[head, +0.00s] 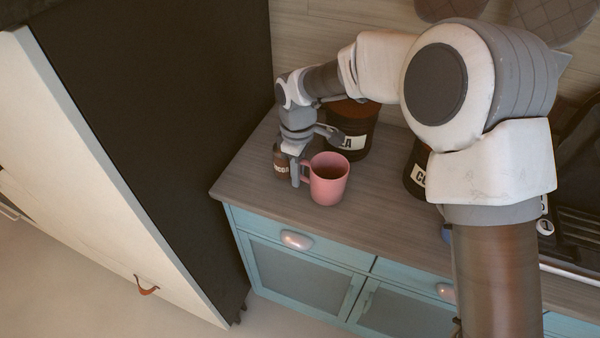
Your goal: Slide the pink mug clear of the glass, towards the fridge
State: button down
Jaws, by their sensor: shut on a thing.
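The pink mug (330,184) stands upright on the wooden worktop, with its handle on the left side. My gripper (298,176) points down at the handle and is shut on it. The fingers hide part of the handle. The fridge (165,110) is at the left, with a dark side and a white front. It stands beyond the worktop's left end. I cannot make out a glass in this view; my arm covers part of the worktop on the right.
A large dark canister (352,140) stands behind the mug, and another (415,172) is to the right. Bare worktop (245,178) lies towards the left end.

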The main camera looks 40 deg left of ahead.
jog(key=c, duration=0.8)
grip_release()
jog(key=shift+r+p, duration=1.15)
jog(key=shift+r, duration=7.6)
jog(key=shift+d, duration=0.15)
